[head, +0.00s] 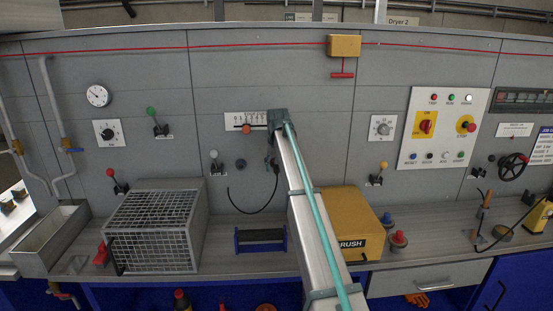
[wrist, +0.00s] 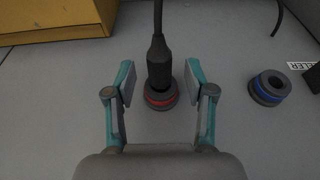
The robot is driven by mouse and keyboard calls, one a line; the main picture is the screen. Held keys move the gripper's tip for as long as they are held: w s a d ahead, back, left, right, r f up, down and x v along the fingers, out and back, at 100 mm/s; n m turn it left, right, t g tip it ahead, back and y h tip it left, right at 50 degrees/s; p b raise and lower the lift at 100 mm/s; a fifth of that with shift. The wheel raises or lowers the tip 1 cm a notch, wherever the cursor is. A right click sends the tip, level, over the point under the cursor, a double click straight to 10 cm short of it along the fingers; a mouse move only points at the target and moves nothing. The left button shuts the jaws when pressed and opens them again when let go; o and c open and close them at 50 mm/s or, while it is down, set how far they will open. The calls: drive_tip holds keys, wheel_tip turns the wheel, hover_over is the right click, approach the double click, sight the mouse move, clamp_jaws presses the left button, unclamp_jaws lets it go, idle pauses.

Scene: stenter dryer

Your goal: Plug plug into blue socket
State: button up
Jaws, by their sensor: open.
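The black plug (wrist: 158,62) sits at the red-ringed socket (wrist: 161,96) in the wrist view, with its cable leaving at the top of the picture. My gripper (wrist: 159,82) is open, with one finger on each side of the plug and visible gaps to it. The blue-ringed socket (wrist: 270,88) is empty, to the right of the plug. In the head view my gripper (head: 272,150) is at the grey panel, and the blue socket (head: 241,163) is a small dark knob shape left of it. My arm hides most of the red socket there.
The plug's black cable (head: 254,211) hangs in a loop below the panel. A yellow box (head: 352,215) stands on the bench at the lower right of my gripper, and a wire cage (head: 150,235) stands at the left.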

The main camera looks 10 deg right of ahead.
drive_tip(key=shift+f, duration=0.15)
clamp_jaws()
idle(0.5)
drive_tip(key=shift+s+a+p, duration=0.2)
drive_tip(key=shift+s+p, duration=0.3)
drive_tip(key=shift+s, duration=1.6)
